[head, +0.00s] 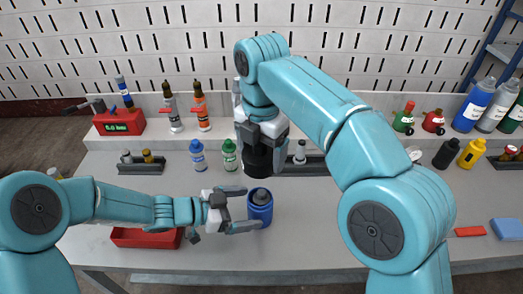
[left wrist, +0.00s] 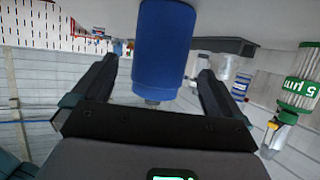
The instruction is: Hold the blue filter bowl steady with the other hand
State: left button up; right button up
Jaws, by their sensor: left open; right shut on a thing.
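The blue filter bowl (head: 261,212) stands on the grey bench in front of me, with a dark grey piece (head: 261,196) showing at its top. My left gripper (head: 243,209) is open, with its fingers on either side of the bowl. The left wrist view shows the blue bowl (left wrist: 163,45) upside down between the two fingers, with gaps on both sides. My right gripper (head: 262,138) is above and behind the bowl, shut on a black cylindrical part (head: 258,160). Its fingertips are partly hidden by its own wrist.
A red tray (head: 147,238) lies under my left forearm. Blue-capped (head: 198,157) and green-capped (head: 230,157) cartridges stand behind the bowl to the left. Several bottles stand at the right back. Bench to the bowl's right is clear up to my right arm.

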pick_arm(q)
jog(key=shift+v, duration=1.15)
jog(key=shift+a+r, duration=0.15)
jog(key=shift+r, duration=0.05)
pick_arm(e)
jog(key=shift+r, duration=0.1)
notch_tip(320, 180, up, 5)
jog(key=p, duration=0.6)
pick_arm(q)
notch_tip(320, 180, up, 6)
jog(key=shift+s+f, duration=0.1)
pick_arm(e)
jog(key=shift+w, duration=0.1)
